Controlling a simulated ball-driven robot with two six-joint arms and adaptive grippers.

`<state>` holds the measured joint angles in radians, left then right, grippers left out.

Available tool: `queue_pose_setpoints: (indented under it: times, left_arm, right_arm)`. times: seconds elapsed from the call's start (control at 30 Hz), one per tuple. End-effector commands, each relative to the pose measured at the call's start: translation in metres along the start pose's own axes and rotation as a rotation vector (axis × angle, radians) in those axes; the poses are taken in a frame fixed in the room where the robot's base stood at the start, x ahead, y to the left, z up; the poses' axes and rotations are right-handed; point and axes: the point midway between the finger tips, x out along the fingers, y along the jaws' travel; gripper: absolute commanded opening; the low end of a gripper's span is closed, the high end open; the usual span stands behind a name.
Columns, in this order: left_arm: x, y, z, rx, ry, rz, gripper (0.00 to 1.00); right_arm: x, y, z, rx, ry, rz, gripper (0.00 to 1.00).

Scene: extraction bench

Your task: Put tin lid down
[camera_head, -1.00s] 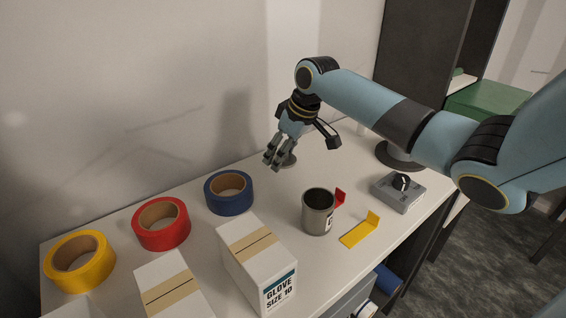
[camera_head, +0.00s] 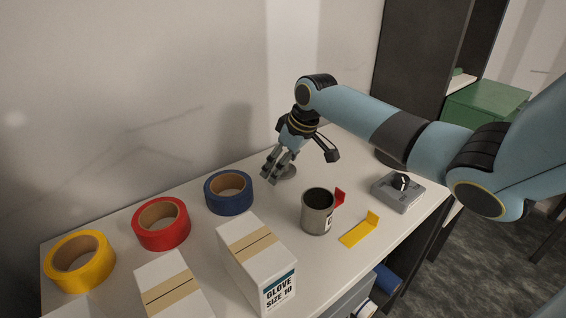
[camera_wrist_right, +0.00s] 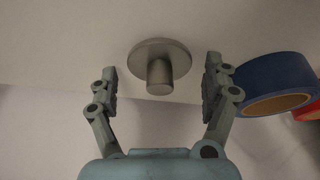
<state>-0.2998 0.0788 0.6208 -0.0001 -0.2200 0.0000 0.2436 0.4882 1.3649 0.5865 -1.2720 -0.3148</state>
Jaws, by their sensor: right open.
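The tin lid (camera_head: 288,174) is a grey disc with a short round knob. It lies at the back of the white bench, near the wall, partly hidden by my right gripper (camera_head: 275,175). In the right wrist view the lid (camera_wrist_right: 160,52) has its knob between the two fingers of my right gripper (camera_wrist_right: 160,85). The fingers are open, with a visible gap on each side of the knob. The open grey tin (camera_head: 317,212) stands upright nearer the bench's front edge. My left gripper is in neither view.
Blue (camera_head: 229,207), red (camera_head: 183,232) and yellow (camera_head: 101,268) tape rolls lie left of the lid. A glove box (camera_head: 260,275) and another box (camera_head: 172,290) stand in front. A yellow bracket (camera_head: 352,236), a red piece (camera_head: 340,196) and a grey dial box (camera_head: 399,196) lie right.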

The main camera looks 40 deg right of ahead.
Motion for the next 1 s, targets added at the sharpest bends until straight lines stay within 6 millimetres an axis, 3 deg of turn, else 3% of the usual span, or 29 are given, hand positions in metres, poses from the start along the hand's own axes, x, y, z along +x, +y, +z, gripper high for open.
queue_pose_setpoints:
  times: [0.17, 0.63, 0.8, 1.0]
  left_arm:
    - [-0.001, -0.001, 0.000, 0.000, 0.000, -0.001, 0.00]
    - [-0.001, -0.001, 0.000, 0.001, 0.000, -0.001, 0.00]
    - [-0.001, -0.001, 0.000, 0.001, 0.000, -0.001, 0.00]
    - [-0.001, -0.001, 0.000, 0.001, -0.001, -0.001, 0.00]
  right_arm:
    - [-0.012, 0.002, -0.001, -0.002, 0.000, 0.003, 0.83]
    - [-0.107, 0.001, -0.001, -0.003, 0.000, 0.004, 0.83]
    - [-0.121, 0.000, -0.001, -0.001, 0.001, 0.001, 0.83]
    - [-0.123, 0.000, -0.001, 0.001, 0.000, 0.000, 0.83]
